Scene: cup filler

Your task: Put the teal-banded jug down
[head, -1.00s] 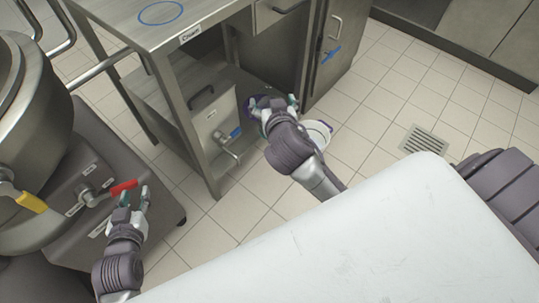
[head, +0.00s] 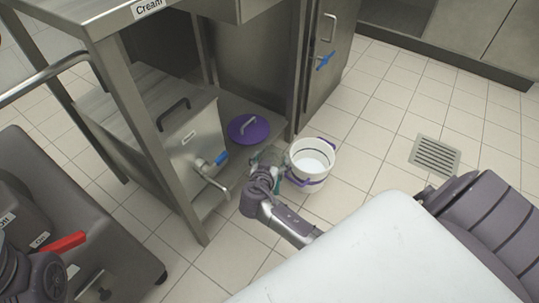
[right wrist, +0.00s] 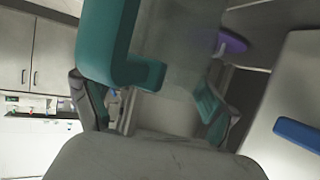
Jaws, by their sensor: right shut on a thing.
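My right gripper (head: 265,170) is low beside the cart, just left of a white bucket (head: 312,158) with purple handles. It is shut on the teal-banded jug (head: 268,156), which is mostly hidden by the hand in the head view; only a small grey-green part shows. In the right wrist view, the jug's teal part (right wrist: 105,42) and greyish body (right wrist: 180,55) fill the upper middle, by the fingers (right wrist: 160,108). I cannot tell whether the jug touches a surface. My left arm shows at the lower left edge, its fingers not clear.
A steel cart with a lower shelf stands at left, holding a steel dispenser (head: 185,135) with a blue-handled tap (head: 213,163). A purple lid (head: 247,128) lies right of the dispenser. A red lever (head: 60,244) is at lower left. Tiled floor right of the bucket is clear.

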